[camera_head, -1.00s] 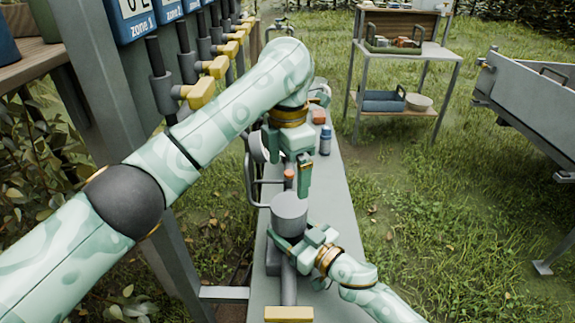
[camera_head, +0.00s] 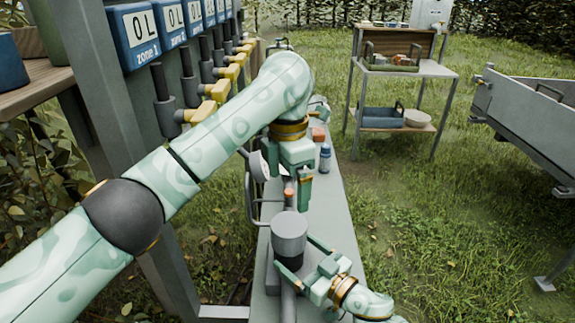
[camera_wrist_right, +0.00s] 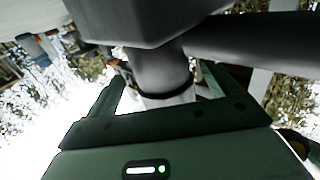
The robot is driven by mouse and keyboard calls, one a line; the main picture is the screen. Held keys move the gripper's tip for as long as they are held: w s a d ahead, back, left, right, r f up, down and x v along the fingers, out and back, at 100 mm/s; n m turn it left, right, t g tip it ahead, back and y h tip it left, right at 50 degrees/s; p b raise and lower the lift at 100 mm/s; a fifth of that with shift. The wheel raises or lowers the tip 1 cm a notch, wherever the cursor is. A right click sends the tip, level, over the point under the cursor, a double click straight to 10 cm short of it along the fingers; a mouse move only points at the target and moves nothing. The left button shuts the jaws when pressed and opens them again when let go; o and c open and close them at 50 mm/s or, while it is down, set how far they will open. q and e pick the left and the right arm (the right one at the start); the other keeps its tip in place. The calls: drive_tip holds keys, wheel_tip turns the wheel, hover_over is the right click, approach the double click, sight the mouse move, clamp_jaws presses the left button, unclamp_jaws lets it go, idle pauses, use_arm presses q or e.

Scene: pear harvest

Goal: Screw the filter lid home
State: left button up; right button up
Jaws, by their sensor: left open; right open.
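The filter stands upright on the narrow grey bench, with a wide grey cylindrical top (camera_head: 289,226), apparently the lid, above a dark lower part (camera_head: 290,256). Whether the lid sits fully down cannot be told. My right gripper (camera_head: 300,257) is open, its fingers spread at the near right of the dark part. My left gripper (camera_head: 304,192) is open and empty above and beyond the filter, fingers pointing down.
A blue bottle (camera_head: 325,157) and an orange-brown block (camera_head: 318,134) stand farther along the bench (camera_head: 335,205). Pipes and yellow-handled valves (camera_head: 215,91) line the left. A shelf cart (camera_head: 437,69) and grey trailer (camera_head: 525,105) stand right, beyond open grass.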

use_arm(q)
drive_tip(key=shift+s+r+p, duration=0.15)
drive_tip(key=shift+r+p, duration=0.5)
drive_tip(key=shift+r, duration=0.45)
drive_tip(key=shift+s+r+p, duration=0.15)
drive_tip(key=shift+r+p, duration=0.45)
drive_tip(key=shift+r, duration=0.45)
use_arm(e)
drive_tip(key=v, duration=1.3)
drive_tip(key=shift+r, duration=0.1)
